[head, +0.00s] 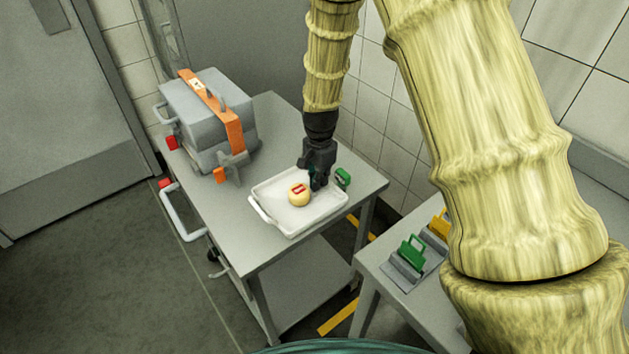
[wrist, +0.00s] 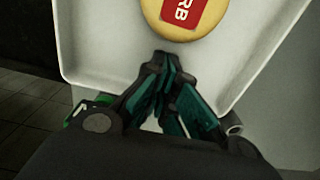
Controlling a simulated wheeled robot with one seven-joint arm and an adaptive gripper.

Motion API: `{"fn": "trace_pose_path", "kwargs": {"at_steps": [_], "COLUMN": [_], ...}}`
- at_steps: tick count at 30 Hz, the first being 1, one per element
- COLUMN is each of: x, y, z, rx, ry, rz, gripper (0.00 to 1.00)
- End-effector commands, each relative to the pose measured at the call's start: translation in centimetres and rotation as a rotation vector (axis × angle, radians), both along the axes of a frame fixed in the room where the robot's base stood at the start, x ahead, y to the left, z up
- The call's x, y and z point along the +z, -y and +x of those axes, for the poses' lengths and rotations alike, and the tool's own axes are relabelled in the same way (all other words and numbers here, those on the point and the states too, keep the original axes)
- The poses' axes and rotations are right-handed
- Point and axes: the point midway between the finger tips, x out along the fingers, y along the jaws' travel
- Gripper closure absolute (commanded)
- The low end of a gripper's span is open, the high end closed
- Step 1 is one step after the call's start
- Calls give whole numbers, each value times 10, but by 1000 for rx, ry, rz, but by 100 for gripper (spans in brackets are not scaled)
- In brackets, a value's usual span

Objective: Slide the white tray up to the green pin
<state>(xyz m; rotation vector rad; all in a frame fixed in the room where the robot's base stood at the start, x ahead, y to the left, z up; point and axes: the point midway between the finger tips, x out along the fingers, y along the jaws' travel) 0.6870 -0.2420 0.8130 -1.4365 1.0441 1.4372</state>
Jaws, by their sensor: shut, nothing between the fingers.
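The white tray (head: 288,224) lies on the grey trolley top, with one round cheese (head: 299,197) bearing a red label in it. In the wrist view the tray (wrist: 100,45) fills much of the picture and the cheese (wrist: 158,14) is cut by the top edge. A green piece (head: 343,177), apparently the green pin, stands close to the tray's far right edge; a gap cannot be judged. Some green (wrist: 104,98) shows beside my fingers. My gripper (head: 317,187) is shut and empty, pointing down at the tray's far right side, beside the cheese. Whether it touches the tray is unclear.
A grey case (head: 205,105) with an orange strap stands at the trolley's back left, with an orange-and-grey clamp-like piece (head: 226,170) near it. A second table at lower right holds green (head: 411,252) and yellow (head: 439,224) handled pieces. The trolley's front is clear.

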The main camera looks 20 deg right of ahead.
Motion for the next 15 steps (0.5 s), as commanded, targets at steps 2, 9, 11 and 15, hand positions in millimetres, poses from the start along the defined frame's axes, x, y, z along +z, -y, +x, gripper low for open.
{"fn": "trace_pose_path", "kwargs": {"at_steps": [2, 9, 11, 15], "x": [0, 4, 8, 19], "y": [0, 0, 0, 0], "z": [0, 0, 0, 0], "rx": [0, 0, 0, -1], "ry": [0, 1, 1, 1], "rz": [0, 0, 0, 0], "gripper": [100, 100, 100, 100]}}
